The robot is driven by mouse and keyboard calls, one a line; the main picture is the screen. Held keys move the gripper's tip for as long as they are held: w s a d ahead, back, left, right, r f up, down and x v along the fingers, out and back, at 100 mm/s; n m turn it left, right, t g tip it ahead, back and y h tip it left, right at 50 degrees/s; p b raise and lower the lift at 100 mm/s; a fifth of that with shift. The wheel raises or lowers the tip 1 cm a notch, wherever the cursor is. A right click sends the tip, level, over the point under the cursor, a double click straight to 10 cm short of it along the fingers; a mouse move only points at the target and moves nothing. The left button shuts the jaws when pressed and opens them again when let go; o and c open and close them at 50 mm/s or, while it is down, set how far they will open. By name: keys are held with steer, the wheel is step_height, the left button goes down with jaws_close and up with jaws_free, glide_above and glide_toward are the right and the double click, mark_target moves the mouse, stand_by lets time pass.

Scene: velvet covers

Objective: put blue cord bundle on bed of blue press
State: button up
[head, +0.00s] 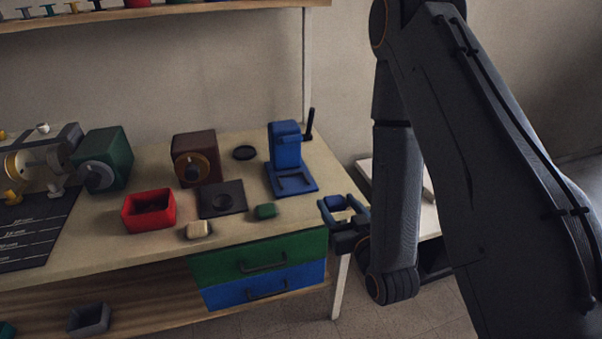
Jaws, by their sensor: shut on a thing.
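The blue press (286,148) stands upright at the right end of the workbench, with a black lever (309,124) on its right side. Its flat blue bed (293,184) faces the front of the bench, and nothing shows lying on it. My gripper (342,208) is just off the bench's right front corner, to the right of and nearer than the press. It is shut on the blue cord bundle (335,202), which is small and partly hidden by the fingers. The bundle is apart from the press.
A green block (265,211) and a beige block (197,229) lie near the front edge. A dark square plate (222,199), red bin (148,210), brown machine (196,158) and green machine (103,158) stand further left. Green and blue drawers (263,258) are below.

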steer(key=s+a+r+n+y+p, duration=0.2)
steer(key=a+r, duration=0.1)
steer(key=a, duration=0.2)
steer(key=b, duration=0.9)
glide_above(296, 187)
steer(key=shift+s+f+m, duration=0.2)
steer(key=shift+f+m, duration=0.2)
steer(key=shift+f, duration=0.85)
steer(key=shift+d+f+p, duration=0.1)
steer(key=shift+f+p, duration=0.2)
steer(key=shift+f, duration=1.45)
steer(key=shift+w+f, duration=0.15)
steer(key=shift+f, duration=0.3)
steer(key=shift+f, duration=0.1)
steer(key=shift+f, duration=0.35)
